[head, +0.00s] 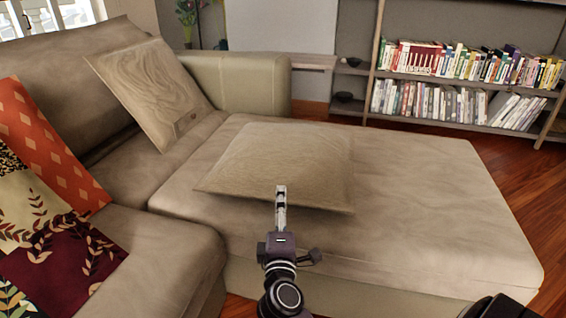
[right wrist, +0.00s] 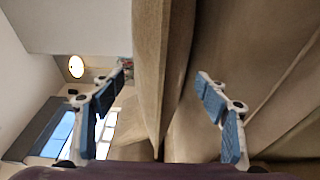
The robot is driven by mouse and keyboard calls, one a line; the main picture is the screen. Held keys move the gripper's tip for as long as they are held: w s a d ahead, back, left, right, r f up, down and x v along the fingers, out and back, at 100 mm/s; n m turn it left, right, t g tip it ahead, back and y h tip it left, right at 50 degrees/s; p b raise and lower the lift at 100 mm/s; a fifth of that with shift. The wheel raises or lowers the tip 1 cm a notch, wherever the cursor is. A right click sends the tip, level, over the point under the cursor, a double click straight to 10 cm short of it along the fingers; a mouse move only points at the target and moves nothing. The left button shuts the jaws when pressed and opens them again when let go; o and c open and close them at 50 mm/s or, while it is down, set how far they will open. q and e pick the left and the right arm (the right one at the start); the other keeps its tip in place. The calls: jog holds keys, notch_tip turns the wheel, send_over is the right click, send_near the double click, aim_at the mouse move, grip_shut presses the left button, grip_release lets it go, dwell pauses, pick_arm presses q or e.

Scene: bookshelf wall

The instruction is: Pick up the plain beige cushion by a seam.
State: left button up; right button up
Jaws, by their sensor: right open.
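The plain beige cushion (head: 277,160) lies flat on the long seat of the beige sofa. In the head view my right gripper (head: 281,190) is at the cushion's near edge, its fingers seen edge-on over it. In the right wrist view my right gripper (right wrist: 162,80) is open, with one finger on each side of the cushion's edge (right wrist: 152,70). The edge runs between the fingers, and I see a gap on both sides. The seat surface (right wrist: 225,50) is beyond the right-hand finger. My left gripper is not in view.
A second beige cushion (head: 150,90) with a wavy grain pattern leans on the backrest. The seat (head: 430,200) right of the plain cushion is clear. A bookshelf (head: 455,80) stands behind.

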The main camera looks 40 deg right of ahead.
jog(key=shift+w+d+r, duration=0.1)
jog(key=shift+w+d, duration=0.25)
jog(key=b+x, duration=0.1)
jog(key=x, duration=0.4)
jog(key=shift+c, duration=0.3)
